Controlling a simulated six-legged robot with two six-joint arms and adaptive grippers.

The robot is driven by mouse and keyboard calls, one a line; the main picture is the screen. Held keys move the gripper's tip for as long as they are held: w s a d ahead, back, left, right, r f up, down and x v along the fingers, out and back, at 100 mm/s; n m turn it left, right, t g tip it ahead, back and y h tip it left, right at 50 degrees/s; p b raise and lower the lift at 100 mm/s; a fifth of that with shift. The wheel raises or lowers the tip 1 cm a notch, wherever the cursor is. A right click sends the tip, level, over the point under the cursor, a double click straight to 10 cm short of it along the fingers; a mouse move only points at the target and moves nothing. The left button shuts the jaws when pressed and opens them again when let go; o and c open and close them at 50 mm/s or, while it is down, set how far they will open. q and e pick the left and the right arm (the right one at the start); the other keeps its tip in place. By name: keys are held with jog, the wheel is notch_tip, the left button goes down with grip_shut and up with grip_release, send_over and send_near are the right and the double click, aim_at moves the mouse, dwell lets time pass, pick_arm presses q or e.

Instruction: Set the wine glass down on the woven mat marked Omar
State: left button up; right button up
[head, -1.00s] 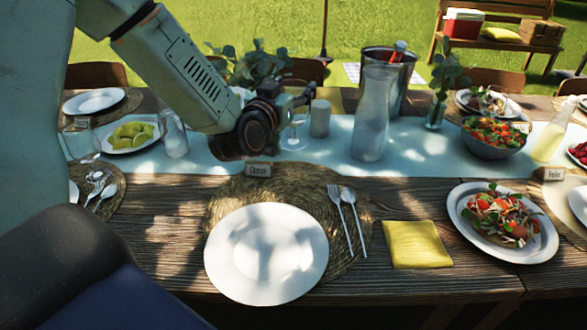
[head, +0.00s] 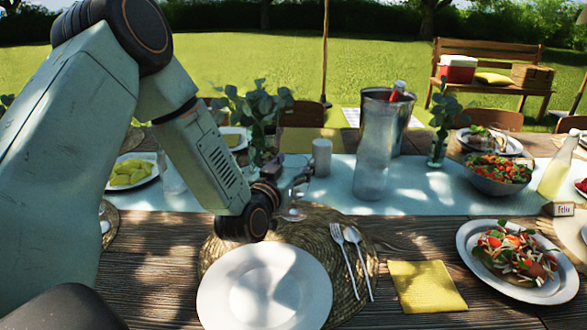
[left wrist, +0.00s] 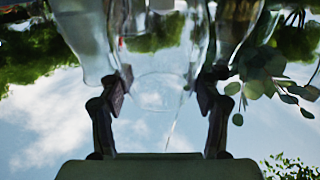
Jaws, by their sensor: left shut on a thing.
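The clear wine glass (head: 293,211) is held by my left gripper (head: 291,183), whose fingers are shut on it. In the left wrist view the glass (left wrist: 165,60) fills the space between the two fingers (left wrist: 163,92). In the head view the glass's foot appears over the back part of the woven mat (head: 336,222), behind the white plate (head: 264,290). I cannot tell whether the foot touches the mat. The mat's place card is hidden behind my gripper. My right gripper is not in view.
A fork (head: 344,261) and spoon (head: 358,256) lie on the mat's right side. A yellow napkin (head: 427,287) and a salad plate (head: 468,245) are further right.

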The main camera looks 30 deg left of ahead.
pick_arm(q)
jog(key=shift+w+f, duration=0.1)
jog(key=shift+w, duration=0.15)
jog(key=shift+s, duration=0.15)
jog(key=o, duration=1.3)
jog(key=shift+c, duration=0.2)
jog(key=o, duration=0.4)
jog(key=shift+f, duration=0.1)
jog(key=shift+r, duration=0.25)
jog(key=s+p, duration=0.1)
jog(key=s, duration=0.3)
jog(key=s+d+p, duration=0.1)
jog(key=s, duration=0.3)
jog(key=s+d+p, duration=0.1)
jog(key=s, duration=0.2)
jog(key=shift+s+p, duration=0.3)
jog(key=shift+s, duration=0.1)
